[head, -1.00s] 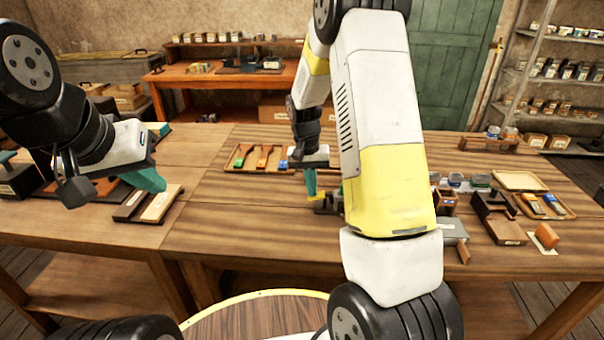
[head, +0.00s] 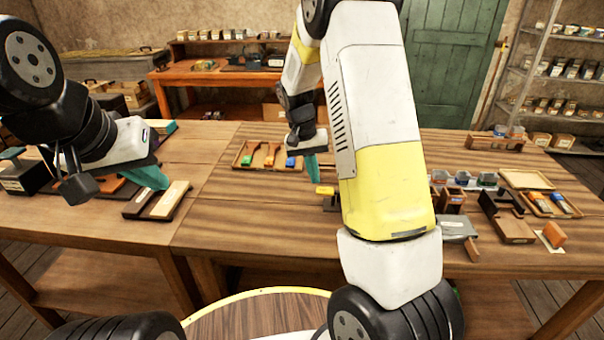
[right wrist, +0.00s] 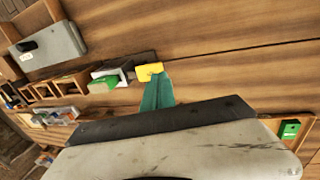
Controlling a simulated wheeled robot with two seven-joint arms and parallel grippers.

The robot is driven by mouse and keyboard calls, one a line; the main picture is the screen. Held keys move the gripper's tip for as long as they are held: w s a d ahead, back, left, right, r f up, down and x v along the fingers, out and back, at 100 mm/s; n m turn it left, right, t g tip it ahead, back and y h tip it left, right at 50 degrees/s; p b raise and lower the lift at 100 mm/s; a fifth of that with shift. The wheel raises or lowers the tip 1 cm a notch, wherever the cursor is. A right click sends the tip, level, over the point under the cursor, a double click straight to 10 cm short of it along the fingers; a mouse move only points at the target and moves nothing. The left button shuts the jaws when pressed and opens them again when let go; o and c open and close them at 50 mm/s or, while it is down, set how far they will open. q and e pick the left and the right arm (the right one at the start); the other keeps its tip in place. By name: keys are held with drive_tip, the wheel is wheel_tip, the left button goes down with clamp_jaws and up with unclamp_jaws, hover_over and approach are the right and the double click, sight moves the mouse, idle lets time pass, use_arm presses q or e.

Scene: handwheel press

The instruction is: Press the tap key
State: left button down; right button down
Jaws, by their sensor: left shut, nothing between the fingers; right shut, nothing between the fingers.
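The tap key shows as a yellow pad (head: 325,190) on a dark base on the middle table, partly hidden behind my right arm in the head view. In the right wrist view its yellow pad (right wrist: 149,72) lies just beyond my fingertips, with a dark base behind it. My right gripper (head: 314,178), with teal fingers, is shut and empty just above and left of the pad. Its fingers (right wrist: 158,88) also show in the right wrist view. My left gripper (head: 152,178) is shut and empty over the left table, near a block with a pale top (head: 170,198).
A tray with coloured items (head: 240,165) lies behind the right gripper. A grey box (head: 457,229), brown wooden boxes (head: 513,228) and an orange block (head: 554,234) stand to the right. The table front between the left block and the tap key is clear.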

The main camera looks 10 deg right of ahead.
drive_tip(key=a+v, duration=0.1)
drive_tip(key=v, duration=0.8)
drive_tip(key=shift+w+r, duration=0.25)
drive_tip(key=s+r+n+t+y, duration=0.2)
drive_tip(key=s+r, duration=0.3)
drive_tip(key=s, duration=0.7)
drive_tip(key=s+a+r+n+t+y, duration=0.1)
drive_tip(key=s+r+t, duration=0.3)
drive_tip(key=s, duration=0.9)
wheel_tip(320, 180, up, 2)
drive_tip(key=shift+s+r+n+t+y, duration=0.1)
drive_tip(key=shift+s+n+t+y, duration=0.25)
drive_tip(key=shift+y, duration=0.45)
